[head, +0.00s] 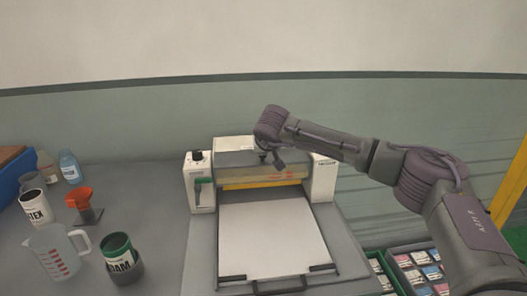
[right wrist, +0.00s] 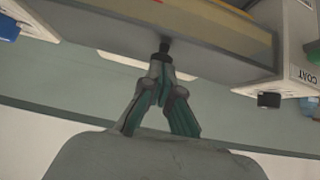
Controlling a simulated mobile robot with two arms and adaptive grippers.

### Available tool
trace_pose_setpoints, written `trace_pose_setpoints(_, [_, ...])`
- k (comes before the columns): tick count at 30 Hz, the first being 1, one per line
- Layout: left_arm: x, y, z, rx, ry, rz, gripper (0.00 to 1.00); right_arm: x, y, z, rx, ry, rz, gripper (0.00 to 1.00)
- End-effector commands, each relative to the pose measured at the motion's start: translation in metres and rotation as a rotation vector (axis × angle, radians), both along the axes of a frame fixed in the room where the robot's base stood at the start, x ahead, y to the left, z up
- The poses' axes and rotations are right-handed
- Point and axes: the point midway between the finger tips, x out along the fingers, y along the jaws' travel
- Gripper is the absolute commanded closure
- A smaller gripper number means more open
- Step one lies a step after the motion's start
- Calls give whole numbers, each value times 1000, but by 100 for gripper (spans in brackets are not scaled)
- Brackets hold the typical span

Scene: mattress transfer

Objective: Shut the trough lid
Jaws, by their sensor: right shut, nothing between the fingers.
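The coating machine (head: 197,182) stands at the back of the grey table, with a white block at each end. Between the blocks is the trough, with a grey lid panel (head: 232,158) along the top and a yellow strip (head: 243,186) below it. My right gripper (head: 278,164) is over the middle of the lid and hides part of it. In the right wrist view my right gripper (right wrist: 162,72) is shut and empty, its tips at a small dark knob (right wrist: 164,46) on the panel's edge. I cannot tell if they touch, or how far the lid is open. My left gripper is not in view.
A white sheet (head: 268,237) lies on the machine's bed in front of the trough. A measuring jug (head: 55,255), a green-rimmed can (head: 120,262), a white cup (head: 35,207) and an orange-topped item (head: 83,205) stand at the left. Crates of packets (head: 422,270) are at the lower right.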

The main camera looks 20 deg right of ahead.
Motion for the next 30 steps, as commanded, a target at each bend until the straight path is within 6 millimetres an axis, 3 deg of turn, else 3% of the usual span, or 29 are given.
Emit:
trace_pose_setpoints(1, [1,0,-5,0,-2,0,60,-1,0,-11,0,10,0,100])
trace_pose_setpoints(10, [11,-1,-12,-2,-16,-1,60,-1,0,-24,-2,17,0,100])
trace_pose_setpoints(30, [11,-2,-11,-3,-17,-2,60,-2,1,-26,-2,21,0,100])
